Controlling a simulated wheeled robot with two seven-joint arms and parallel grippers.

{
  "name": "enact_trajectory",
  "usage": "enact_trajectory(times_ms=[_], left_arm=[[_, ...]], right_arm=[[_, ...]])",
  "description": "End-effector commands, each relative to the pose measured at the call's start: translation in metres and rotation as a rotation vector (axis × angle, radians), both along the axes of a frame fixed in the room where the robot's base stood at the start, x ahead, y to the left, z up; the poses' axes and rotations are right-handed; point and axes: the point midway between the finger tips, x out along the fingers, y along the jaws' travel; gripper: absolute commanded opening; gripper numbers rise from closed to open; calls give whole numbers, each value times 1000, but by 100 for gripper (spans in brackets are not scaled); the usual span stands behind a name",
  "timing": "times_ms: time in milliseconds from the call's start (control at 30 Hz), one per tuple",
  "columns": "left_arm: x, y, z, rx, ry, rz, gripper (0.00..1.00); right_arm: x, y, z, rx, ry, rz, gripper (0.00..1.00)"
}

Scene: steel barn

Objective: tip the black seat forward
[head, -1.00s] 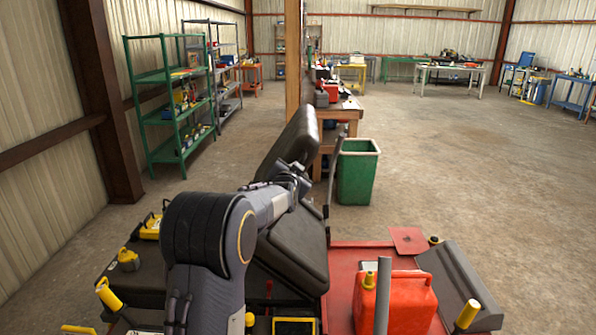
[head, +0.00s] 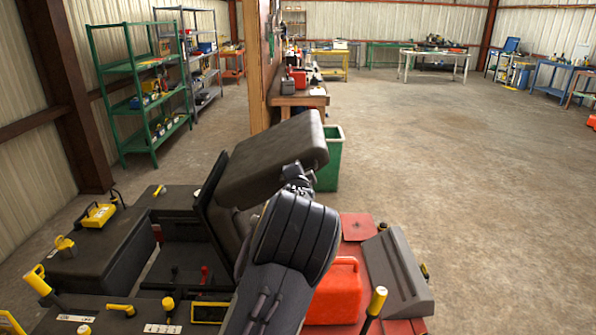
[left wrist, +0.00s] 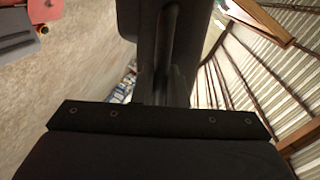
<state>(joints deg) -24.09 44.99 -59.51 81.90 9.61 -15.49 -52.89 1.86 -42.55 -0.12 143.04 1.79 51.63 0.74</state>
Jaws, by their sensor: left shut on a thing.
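The black seat is tilted up on the vehicle, with its broad padded backrest (head: 270,160) slanting toward the right and a thin dark panel (head: 209,200) at its left edge. A dark open bay (head: 185,265) shows beside and below it. My left gripper (head: 297,181) is at the seat's right side, beneath the backrest's edge, and is shut on part of the seat; my arm hides the exact grip and much of the cushion. In the left wrist view, dark seat parts (left wrist: 165,45) fill the upper middle. My right gripper is not in view.
A red jerrycan (head: 335,290) stands right of my arm, by a grey fender (head: 397,270) and a yellow-topped lever (head: 376,302). Yellow-handled controls (head: 38,283) are at left. A green bin (head: 331,165) and workbench (head: 300,100) stand behind the seat. Open floor lies right.

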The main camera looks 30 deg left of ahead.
Motion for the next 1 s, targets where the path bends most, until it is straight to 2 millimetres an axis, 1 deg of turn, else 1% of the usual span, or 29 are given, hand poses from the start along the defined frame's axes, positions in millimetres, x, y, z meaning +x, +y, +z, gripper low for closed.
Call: enact_trajectory(times_ms=[33, 467, 500, 600, 633, 1000], left_arm=[[1, 1, 4, 8, -10, 0, 0], [1, 2, 3, 13, -7, 3, 0], [1, 2, 3, 13, -6, 4, 15], [0, 2, 2, 12, -6, 4, 28], [0, 2, 2, 12, -4, 4, 30], [-1, 2, 0, 11, 0, 6, 30]], right_arm=[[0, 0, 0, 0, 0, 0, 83], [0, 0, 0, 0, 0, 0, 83], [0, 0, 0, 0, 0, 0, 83], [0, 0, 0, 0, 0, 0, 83], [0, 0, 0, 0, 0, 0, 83], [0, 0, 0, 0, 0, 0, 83]])
